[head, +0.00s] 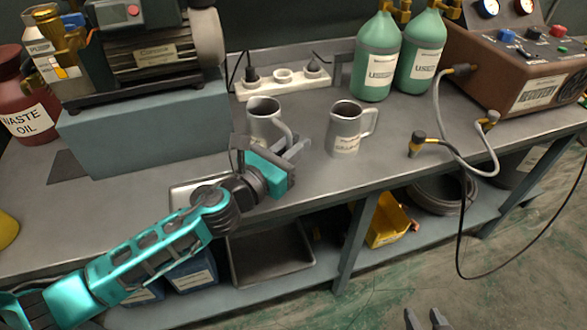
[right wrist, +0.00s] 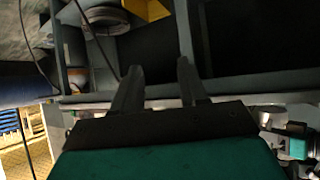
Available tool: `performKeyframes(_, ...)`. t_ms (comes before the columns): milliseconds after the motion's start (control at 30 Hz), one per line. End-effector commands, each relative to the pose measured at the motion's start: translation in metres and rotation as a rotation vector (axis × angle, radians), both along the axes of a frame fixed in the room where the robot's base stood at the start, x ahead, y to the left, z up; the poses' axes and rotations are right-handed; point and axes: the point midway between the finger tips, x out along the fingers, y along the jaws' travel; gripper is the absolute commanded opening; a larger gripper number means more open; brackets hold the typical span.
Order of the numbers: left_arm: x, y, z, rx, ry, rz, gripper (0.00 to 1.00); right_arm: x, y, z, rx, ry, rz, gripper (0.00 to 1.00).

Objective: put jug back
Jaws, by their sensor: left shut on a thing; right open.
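A grey metal jug (head: 263,116) is on or just above the bench, left of centre in the head view; I cannot tell whether its base touches. My left gripper (head: 291,146) is shut on this jug's handle at its right side and hides its lower part. A second grey jug (head: 345,131) with a label stands upright on the bench to the right, its handle pointing right. My right gripper (head: 430,319) shows only its fingertips at the bottom of the head view, away from the bench top. In the right wrist view its fingers (right wrist: 156,84) are apart and empty.
A power strip (head: 284,82) lies behind the jugs. Green cylinders (head: 377,62) and a recovery machine (head: 520,65) with hoses stand right. A pump on a blue-grey block (head: 145,130) stands left. Bench top right of the second jug is partly clear. A yellow bin (head: 391,221) sits below.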

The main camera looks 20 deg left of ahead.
Motion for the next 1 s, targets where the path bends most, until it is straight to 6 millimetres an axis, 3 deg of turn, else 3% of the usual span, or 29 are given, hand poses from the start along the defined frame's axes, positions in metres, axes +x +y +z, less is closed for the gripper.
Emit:
performKeyframes(333,0.0,0.0,-0.043,-0.002,0.001,0.001,0.0,0.005,0.012,-0.012,0.024,-0.004,0.016,0.43)
performKeyframes(533,0.0,0.0,-0.042,0.001,-0.003,0.001,0.0,0.01,0.014,-0.002,0.028,-0.017,0.022,0.43)
performKeyframes(767,0.0,0.0,-0.047,0.001,-0.002,0.0,0.0,0.01,0.013,-0.007,0.025,-0.016,0.023,0.43)
performKeyframes(800,0.0,0.0,-0.047,0.001,0.001,0.0,0.2,0.01,0.013,-0.006,0.024,-0.015,0.023,0.43)
performKeyframes(1000,0.0,0.0,-0.047,0.001,0.001,0.0,0.39,0.01,0.013,-0.006,0.023,-0.013,0.023,0.43)
